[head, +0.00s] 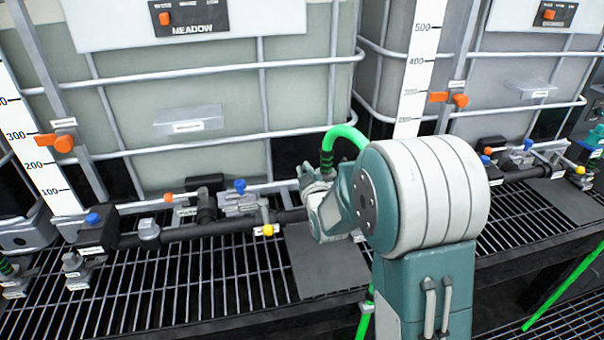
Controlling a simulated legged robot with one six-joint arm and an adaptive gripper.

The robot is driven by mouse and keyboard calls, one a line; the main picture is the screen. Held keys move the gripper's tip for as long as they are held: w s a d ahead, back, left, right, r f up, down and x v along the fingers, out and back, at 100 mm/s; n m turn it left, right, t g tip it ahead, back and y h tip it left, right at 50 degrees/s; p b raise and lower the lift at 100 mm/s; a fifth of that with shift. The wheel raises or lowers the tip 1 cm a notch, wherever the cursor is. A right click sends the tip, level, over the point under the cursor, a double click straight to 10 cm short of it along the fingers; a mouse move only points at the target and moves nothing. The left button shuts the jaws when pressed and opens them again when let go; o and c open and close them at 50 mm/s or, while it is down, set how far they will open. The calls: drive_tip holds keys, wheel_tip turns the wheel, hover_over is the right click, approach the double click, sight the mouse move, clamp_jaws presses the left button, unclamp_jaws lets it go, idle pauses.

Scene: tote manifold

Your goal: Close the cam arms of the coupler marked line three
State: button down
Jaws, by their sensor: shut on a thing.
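My gripper (311,182) is at the pipe manifold below the left tote, seen from behind and partly covered by my arm. It is shut on the coupler at the end of a green hose (346,133). The hose arches over and comes down with a dark ribbed end (327,165) at the gripper. The coupler itself, its cam arms and any line three marking are hidden or too small to read.
A caged tote marked MEADOW (225,100) stands behind, with another tote (495,85) to its right. A dark pipe (185,232) with small blue, orange and yellow handles runs along the front. Grating (200,285) lies below. A second green hose (565,287) slants at lower right.

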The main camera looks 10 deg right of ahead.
drive_tip(key=shift+w+d+r+m, duration=0.1)
drive_tip(key=shift+d+r+m, duration=0.15)
drive_tip(key=shift+m, duration=0.4)
drive_tip(key=shift+d+r+m, duration=0.1)
drive_tip(key=shift+r+m, duration=0.1)
drive_tip(key=shift+m, duration=0.45)
drive_tip(key=c, duration=0.7)
unclamp_jaws()
drive_tip(key=shift+f, duration=0.1)
drive_tip(key=s, duration=1.2)
drive_tip(key=shift+d, duration=0.1)
